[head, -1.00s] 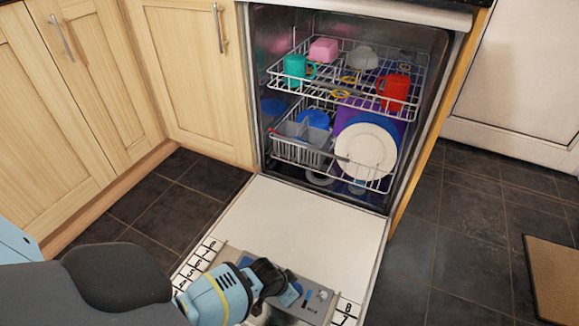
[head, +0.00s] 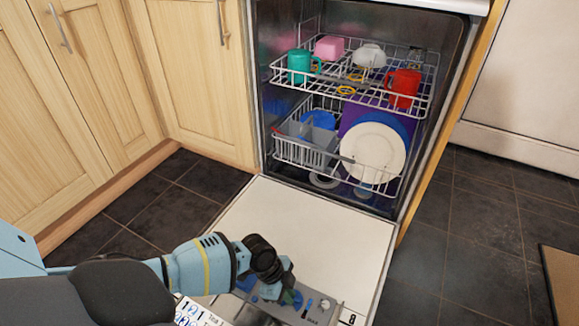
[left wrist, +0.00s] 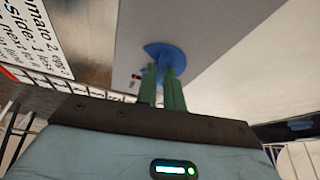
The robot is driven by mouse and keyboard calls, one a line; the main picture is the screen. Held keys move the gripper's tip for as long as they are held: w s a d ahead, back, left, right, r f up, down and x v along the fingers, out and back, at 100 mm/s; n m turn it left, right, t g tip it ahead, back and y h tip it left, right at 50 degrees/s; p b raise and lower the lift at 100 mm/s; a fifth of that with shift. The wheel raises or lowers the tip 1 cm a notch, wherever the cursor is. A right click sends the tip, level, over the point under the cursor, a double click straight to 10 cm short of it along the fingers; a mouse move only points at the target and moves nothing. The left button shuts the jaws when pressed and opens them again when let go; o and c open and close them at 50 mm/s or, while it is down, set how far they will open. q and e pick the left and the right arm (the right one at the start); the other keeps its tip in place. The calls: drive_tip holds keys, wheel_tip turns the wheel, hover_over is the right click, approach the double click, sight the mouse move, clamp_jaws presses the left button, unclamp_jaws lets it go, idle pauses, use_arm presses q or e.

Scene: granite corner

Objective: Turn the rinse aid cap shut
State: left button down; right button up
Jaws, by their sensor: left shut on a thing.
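The rinse aid cap is a round blue cap (left wrist: 165,48) on the grey dispenser panel in the left wrist view. The green fingers of my left gripper (left wrist: 163,75) are shut on its raised middle. In the head view my left gripper (head: 290,298) points down at the grey dispenser panel (head: 318,311) on the lowered dishwasher door (head: 320,225). The gripper hides most of the cap there. My right gripper is not in view.
The lower rack holds a white plate (head: 373,152) and a grey basket (head: 305,150). Wooden cupboards (head: 195,90) stand on the left.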

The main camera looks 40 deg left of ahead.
use_arm(q)
drive_tip(key=shift+a+f+m+g+b, duration=0.1)
drive_tip(key=shift+m+g+b, duration=0.2)
drive_tip(key=shift+m+b, duration=0.5)
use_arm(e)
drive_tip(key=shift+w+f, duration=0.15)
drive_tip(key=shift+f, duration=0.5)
use_arm(q)
drive_tip(key=shift+m, duration=0.3)
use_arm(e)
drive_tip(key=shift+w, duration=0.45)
